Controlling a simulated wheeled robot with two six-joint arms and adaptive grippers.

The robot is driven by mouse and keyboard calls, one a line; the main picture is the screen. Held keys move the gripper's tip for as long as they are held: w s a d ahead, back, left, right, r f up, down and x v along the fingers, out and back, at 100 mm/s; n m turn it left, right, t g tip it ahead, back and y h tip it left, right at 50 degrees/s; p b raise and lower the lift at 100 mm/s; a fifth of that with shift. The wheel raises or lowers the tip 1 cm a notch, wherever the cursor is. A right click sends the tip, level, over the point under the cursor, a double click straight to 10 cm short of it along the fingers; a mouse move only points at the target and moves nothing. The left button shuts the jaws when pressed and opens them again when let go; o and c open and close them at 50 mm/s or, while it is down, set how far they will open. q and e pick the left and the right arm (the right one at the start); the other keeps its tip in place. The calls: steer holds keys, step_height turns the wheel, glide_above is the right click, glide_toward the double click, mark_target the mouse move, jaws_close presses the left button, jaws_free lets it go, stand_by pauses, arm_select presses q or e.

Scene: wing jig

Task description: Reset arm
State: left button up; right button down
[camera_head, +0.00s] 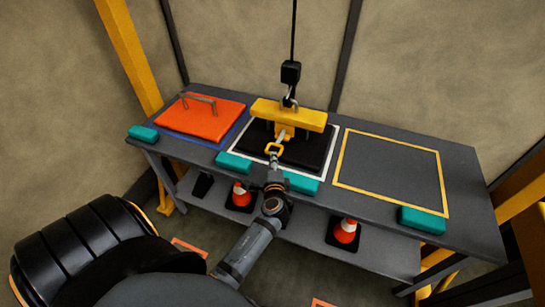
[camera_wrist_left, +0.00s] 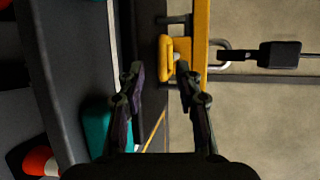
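My left gripper (camera_head: 274,164) reaches over the front edge of the workbench, in front of a yellow lifting bar (camera_head: 290,114). In the left wrist view the two fingers of the left gripper (camera_wrist_left: 158,72) stand apart, with a gap between the tips. A small yellow loop handle (camera_head: 274,148) sits just beyond the fingertips; it also shows in the left wrist view (camera_wrist_left: 165,60). I cannot tell whether the fingers touch it. The bar hangs at a black hook (camera_head: 290,72) above a black plate (camera_head: 312,152). My right gripper is not in view.
The grey workbench (camera_head: 460,165) has a white outline around the black plate and an empty yellow outline (camera_head: 390,170) at right. An orange panel (camera_head: 202,117) with a handle lies at left. Teal blocks (camera_head: 422,220) line the front edge. Traffic cones (camera_head: 346,231) stand on the lower shelf.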

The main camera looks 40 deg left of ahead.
arm_select(q)
steer(key=v, duration=0.2)
steer(key=shift+s+d, duration=0.2)
steer(key=shift+s, duration=0.1)
steer(key=shift+a, duration=0.1)
